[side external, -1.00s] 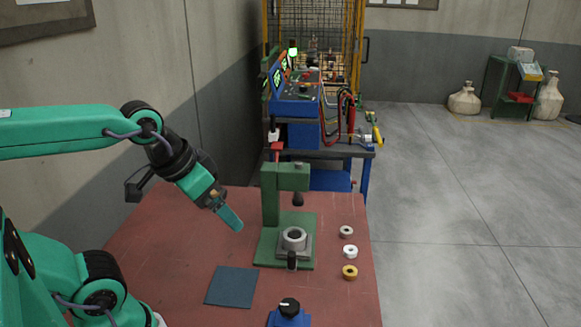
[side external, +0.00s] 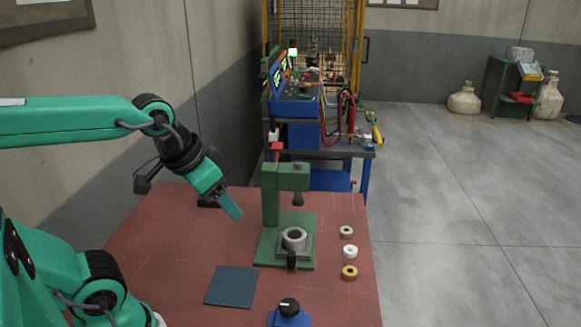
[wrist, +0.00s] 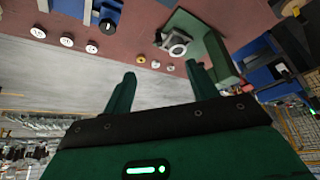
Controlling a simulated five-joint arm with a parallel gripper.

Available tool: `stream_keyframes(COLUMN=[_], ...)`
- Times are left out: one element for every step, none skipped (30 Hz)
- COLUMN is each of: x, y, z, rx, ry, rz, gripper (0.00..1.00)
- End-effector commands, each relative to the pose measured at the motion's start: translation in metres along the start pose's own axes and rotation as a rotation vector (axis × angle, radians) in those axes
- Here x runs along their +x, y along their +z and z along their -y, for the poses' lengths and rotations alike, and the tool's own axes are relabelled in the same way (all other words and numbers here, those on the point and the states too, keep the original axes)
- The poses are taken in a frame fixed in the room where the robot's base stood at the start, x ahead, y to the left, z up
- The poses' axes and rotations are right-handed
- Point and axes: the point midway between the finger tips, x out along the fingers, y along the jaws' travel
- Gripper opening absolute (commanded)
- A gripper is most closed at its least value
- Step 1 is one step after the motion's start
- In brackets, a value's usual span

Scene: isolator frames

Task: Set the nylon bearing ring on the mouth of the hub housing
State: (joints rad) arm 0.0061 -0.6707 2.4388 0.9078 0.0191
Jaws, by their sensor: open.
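The nylon bearing ring is probably the white ring (side external: 350,251), lying flat on the red bench between a greyish-white ring (side external: 346,231) and a brass-coloured ring (side external: 349,272). The grey hub housing (side external: 294,239) stands upright on the green press base, its round mouth facing up with nothing seated on it.
The green press (side external: 270,196) has its arm and dark ram (side external: 298,199) above the housing. A dark blue mat (side external: 231,286) lies front left of the press. A blue box with a black knob (side external: 289,310) is at the front. Open bench lies left of the press.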

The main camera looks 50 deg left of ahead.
Motion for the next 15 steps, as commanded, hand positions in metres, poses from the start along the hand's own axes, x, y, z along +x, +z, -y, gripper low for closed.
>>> stream_keyframes(x=[0.002, 0.002, 0.003, 0.005, 0.006, 0.008, 0.010, 0.012, 0.014, 0.016, 0.019, 0.022, 0.025, 0.028, 0.032], y=[-0.007, -0.011, -0.017, -0.022, -0.027, -0.034, -0.039, -0.044, -0.051, -0.056, -0.060, -0.067, -0.072, -0.077, -0.083], z=[-0.001, -0.001, -0.001, -0.002, -0.002, -0.003, -0.003, -0.003, -0.004, -0.005, -0.005, -0.006, -0.007, -0.007, -0.008], rx=[0.009, 0.015, 0.024, 0.030, 0.037, 0.046, 0.053, 0.060, 0.070, 0.077, 0.084, 0.094, 0.101, 0.109, 0.118], ry=[0.002, 0.002, 0.003, 0.004, 0.005, 0.007, 0.008, 0.009, 0.011, 0.012, 0.013, 0.015, 0.016, 0.018, 0.020], rz=[0.012, 0.019, 0.028, 0.036, 0.043, 0.053, 0.060, 0.068, 0.078, 0.084, 0.092, 0.101, 0.109, 0.117, 0.126], gripper=[0.58, 0.58, 0.58, 0.58, 0.58, 0.58, 0.58, 0.58, 0.58, 0.58, 0.58, 0.58, 0.58, 0.58, 0.58])
